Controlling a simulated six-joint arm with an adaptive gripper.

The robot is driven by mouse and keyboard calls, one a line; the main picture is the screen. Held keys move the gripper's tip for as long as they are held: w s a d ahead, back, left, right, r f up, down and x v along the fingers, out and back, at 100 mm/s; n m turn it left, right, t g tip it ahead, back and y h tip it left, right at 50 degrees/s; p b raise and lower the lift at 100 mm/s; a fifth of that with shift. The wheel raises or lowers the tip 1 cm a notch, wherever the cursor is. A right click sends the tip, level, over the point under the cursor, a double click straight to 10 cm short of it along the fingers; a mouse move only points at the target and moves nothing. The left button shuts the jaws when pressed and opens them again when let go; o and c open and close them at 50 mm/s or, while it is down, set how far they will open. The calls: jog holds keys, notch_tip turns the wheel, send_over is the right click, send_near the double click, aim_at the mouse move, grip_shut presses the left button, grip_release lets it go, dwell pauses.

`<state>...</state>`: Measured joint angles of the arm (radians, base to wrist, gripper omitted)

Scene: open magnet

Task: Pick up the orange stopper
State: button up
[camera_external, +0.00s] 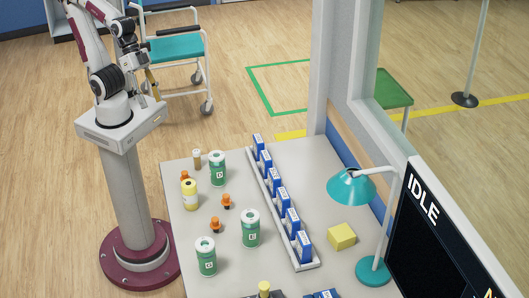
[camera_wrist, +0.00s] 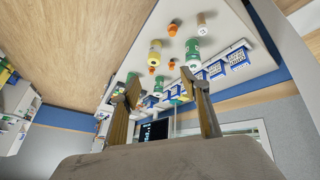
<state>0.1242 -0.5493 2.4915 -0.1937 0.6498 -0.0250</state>
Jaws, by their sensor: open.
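Three small orange stoppers are on the grey table: one (camera_external: 227,201) near the middle, one (camera_external: 215,224) just in front of it, and one (camera_external: 184,175) partly hidden behind the yellow bottle. Orange stoppers also show in the wrist view, one (camera_wrist: 172,29) near the top and others (camera_wrist: 152,71) lower. My gripper (camera_wrist: 161,84) is open, with its two fingers apart and nothing between them. In the external view my gripper (camera_external: 153,84) is raised beside my base, off the table's far left corner and away from the stoppers.
A yellow bottle (camera_external: 190,195) and green-labelled jars (camera_external: 218,169), (camera_external: 251,228), (camera_external: 206,256) stand around the stoppers. A small brown-and-white vial (camera_external: 197,159) is behind. A rail of blue boxes (camera_external: 275,182), a teal lamp (camera_external: 350,187) and a yellow block (camera_external: 342,236) are right.

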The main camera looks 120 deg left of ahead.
jog(key=w+d+f+n+t, duration=0.1)
jog(key=w+d+f+n, duration=0.4)
jog(key=w+d+f, duration=0.8)
jog(key=s+a+f+n+y, duration=0.1)
jog(key=f+y, duration=0.1)
jog(key=f, duration=0.2)
jog(key=s+a+f+t+y, duration=0.1)
jog(key=f+y, duration=0.1)
jog(key=f, duration=0.3)
jog(key=s+a+f+n+y, duration=0.1)
jog(key=f+y, duration=0.1)
jog(key=f, duration=0.2)
jog(key=shift+a+f+n+t, duration=0.25)
jog(key=shift+a+n+t, duration=0.05)
jog(key=s+a+y, duration=0.1)
jog(key=s+a+f+t+y, duration=0.1)
jog(key=a+y, duration=0.1)
jog(key=shift+s+a, duration=0.25)
jog(key=shift+a, duration=0.05)
jog(key=shift+s+a+r+t+y, duration=0.25)
jog(key=shift+s+a+t+y, duration=0.3)
jog(key=shift+a+y, duration=0.2)
jog(key=shift+w, duration=0.1)
jog(key=shift+x, duration=1.25)
jog(key=shift+f, duration=0.1)
